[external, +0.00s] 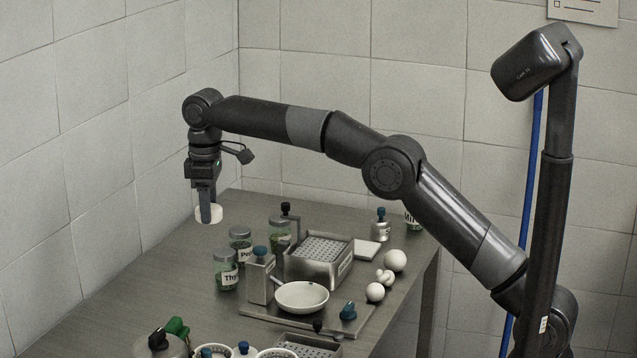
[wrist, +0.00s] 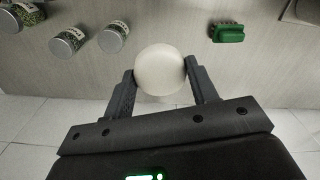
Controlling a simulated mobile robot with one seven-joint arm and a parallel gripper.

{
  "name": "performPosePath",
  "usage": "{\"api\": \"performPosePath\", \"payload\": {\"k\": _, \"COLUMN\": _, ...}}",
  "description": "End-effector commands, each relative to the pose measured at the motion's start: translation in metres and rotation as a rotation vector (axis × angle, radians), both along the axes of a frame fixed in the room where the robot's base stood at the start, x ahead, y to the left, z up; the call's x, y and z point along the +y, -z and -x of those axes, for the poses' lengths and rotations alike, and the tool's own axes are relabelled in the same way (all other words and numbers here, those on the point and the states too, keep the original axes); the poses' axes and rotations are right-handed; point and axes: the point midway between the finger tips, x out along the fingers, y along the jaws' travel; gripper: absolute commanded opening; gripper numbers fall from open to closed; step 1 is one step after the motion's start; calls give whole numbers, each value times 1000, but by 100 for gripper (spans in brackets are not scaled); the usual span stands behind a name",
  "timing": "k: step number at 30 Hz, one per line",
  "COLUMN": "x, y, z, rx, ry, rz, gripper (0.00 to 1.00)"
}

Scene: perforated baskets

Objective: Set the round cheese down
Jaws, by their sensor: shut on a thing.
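The round cheese (wrist: 160,70) is a pale, smooth disc. In the wrist view it sits between the two fingers of my gripper (wrist: 160,84), which is shut on it. In the external view the cheese (external: 208,213) shows at the fingertips of my gripper (external: 207,208), near the left rear of the grey table (external: 165,262). My gripper points down there, and one finger covers the middle of the cheese. I cannot tell whether the cheese touches the table or hangs just above it.
Glass spice jars (external: 227,268) stand right of the cheese. Beyond them are a perforated metal basket (external: 320,262), a white bowl (external: 301,297) and white balls (external: 395,260). A green object (wrist: 228,33) lies apart in the wrist view. The table's left part is clear.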

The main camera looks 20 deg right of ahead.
Motion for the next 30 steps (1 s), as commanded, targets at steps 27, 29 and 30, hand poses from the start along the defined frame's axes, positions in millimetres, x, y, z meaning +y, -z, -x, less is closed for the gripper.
{"api": "performPosePath", "payload": {"k": 27, "x": 43, "y": 118, "z": 32, "rx": 2, "ry": -61, "rz": 1, "gripper": 29}}
{"api": "performPosePath", "payload": {"k": 29, "x": 43, "y": 128, "z": 32, "rx": 2, "ry": -61, "rz": 1, "gripper": 29}}
{"api": "performPosePath", "payload": {"k": 30, "x": 43, "y": 136, "z": 32, "rx": 3, "ry": -61, "rz": 1, "gripper": 29}}
